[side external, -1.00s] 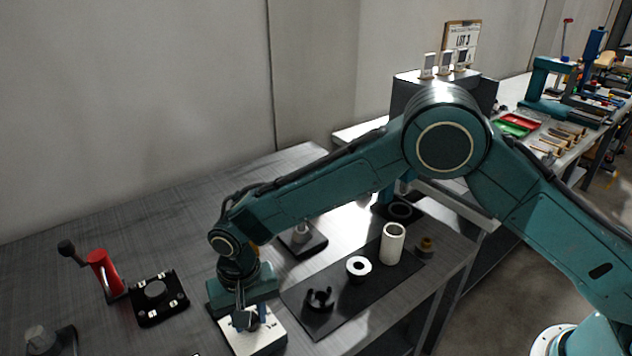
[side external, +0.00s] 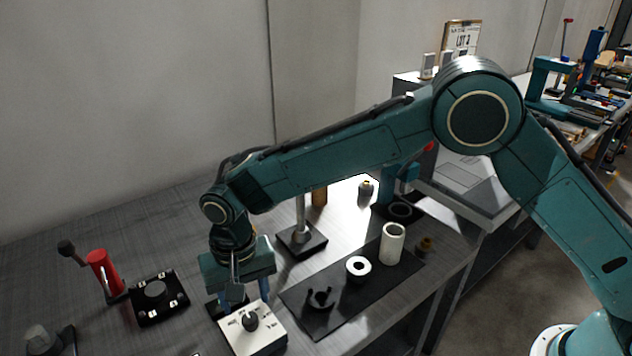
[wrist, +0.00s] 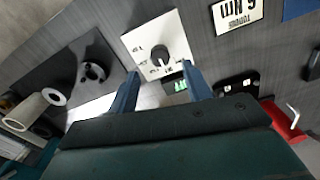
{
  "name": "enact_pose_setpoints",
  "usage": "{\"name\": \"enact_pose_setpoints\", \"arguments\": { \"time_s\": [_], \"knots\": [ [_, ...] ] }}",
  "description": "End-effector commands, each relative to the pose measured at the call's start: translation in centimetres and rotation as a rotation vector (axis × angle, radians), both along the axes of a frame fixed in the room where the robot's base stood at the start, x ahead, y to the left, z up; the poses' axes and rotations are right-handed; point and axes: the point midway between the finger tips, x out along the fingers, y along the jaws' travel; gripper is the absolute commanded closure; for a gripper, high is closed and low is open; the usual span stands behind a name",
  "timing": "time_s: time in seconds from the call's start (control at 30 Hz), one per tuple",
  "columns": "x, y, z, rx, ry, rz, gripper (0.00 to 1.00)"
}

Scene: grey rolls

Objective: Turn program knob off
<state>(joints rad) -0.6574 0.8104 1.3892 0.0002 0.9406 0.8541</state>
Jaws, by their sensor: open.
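The program knob (side external: 250,321) is a dark round knob on a white panel (side external: 262,342) with printed labels around it, at the front of the table. In the wrist view the knob (wrist: 161,54) shows on its white panel (wrist: 133,40), with a pointer line toward the labels at its lower side. My gripper (side external: 245,302) is open and empty, behind and above the knob. In the wrist view its two blue fingers (wrist: 160,78) are spread wide, with the knob ahead of the gap between them. The fingers look clear of the knob.
A black mat (side external: 330,312) right of the panel bears a dark clamp-like part (side external: 319,300), a white ring (side external: 358,268) and a white cylinder (side external: 392,243). A black plate (side external: 172,309) and a red-handled crank (side external: 104,272) stand to the left. A post on a black base (side external: 302,243) stands behind.

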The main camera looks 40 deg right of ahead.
Motion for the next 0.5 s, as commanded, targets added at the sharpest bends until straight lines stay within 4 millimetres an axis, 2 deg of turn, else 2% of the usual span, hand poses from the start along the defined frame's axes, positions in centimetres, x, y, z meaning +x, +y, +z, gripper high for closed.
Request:
{"name": "enact_pose_setpoints", "arguments": {
  "time_s": [0.03, 0.2, 0.5],
  "knots": [
    [0.1, 0.0, 1.1, 0.002, -0.004, 0.000, 0.51],
    [0.1, 0.0, 4.0, 0.002, -0.002, 0.000, 0.51],
    [0.0, 0.0, 7.3, 0.001, -0.001, -0.001, 0.51]
  ]
}}
